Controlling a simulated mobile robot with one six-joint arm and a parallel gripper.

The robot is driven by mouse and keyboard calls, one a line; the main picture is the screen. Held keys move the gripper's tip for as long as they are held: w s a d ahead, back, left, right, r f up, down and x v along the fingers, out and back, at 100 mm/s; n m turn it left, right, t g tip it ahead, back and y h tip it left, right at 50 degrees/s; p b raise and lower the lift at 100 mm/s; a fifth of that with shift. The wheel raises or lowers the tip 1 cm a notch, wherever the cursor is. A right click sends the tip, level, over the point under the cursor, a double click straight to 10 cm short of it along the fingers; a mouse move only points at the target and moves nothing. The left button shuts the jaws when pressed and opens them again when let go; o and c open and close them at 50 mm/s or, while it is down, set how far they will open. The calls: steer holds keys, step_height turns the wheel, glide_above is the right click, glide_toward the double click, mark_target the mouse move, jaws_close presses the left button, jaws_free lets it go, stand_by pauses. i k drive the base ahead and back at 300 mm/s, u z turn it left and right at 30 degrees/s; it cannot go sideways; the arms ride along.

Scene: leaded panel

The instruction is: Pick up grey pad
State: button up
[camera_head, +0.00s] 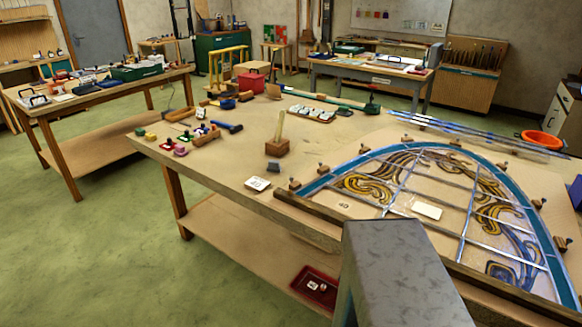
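A small dark grey block (273,166), which looks like the grey pad, lies on the workbench (225,178) near its front edge. It sits just in front of a brown wooden block (278,147) with an upright light handle. A small white square item (257,184) lies a little nearer the edge. My gripper's fingers are not visible. A grey metal part at the bottom right, seemingly mine, hides some of the bench front.
A leaded glass panel (429,212) fills the bench's right side, with a wooden batten (310,208) along its front. Several small coloured items and tools lie on the left part. A red tray (318,288) is on the lower shelf. Green floor (90,255) is clear at left.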

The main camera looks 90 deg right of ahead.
mark_target(274, 166)
steer(key=u, duration=0.3)
steer(key=k, duration=0.45)
steer(key=z, duration=1.55)
steer(key=i, duration=1)
steer(key=z, duration=0.1)
steer(key=k, duration=0.5)
steer(key=z, duration=0.05)
